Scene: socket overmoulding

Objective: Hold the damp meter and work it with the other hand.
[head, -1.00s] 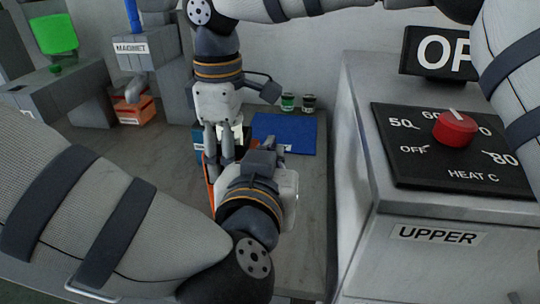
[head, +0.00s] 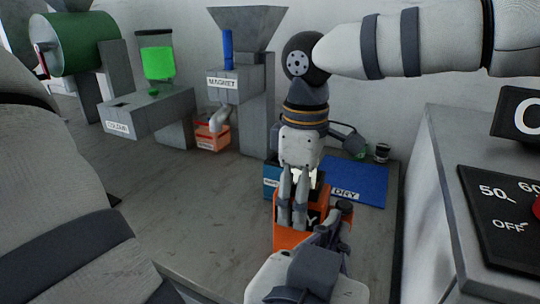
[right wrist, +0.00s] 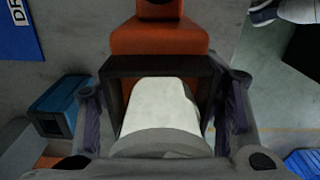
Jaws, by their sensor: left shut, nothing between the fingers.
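The damp meter (head: 290,238) is orange with a dark inset face, partly hidden behind fingers in the head view. In the right wrist view the orange and black meter (right wrist: 160,42) lies between the fingers, with a whitish rounded part in front of its dark frame. My right gripper (head: 293,215) reaches down from above and is shut on the meter, one finger at each side of its dark frame. My left gripper (head: 340,210) is shut and empty, close to the right side of the meter; whether it touches cannot be told.
A blue mat (head: 352,180) marked DRY lies behind the grippers, with a small dark jar (head: 381,153) beyond. A blue box (head: 271,172) stands left of my right gripper. An orange bin (head: 212,137) sits under the MAGNET machine (head: 238,88). The grey heater cabinet (head: 440,150) bounds the right.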

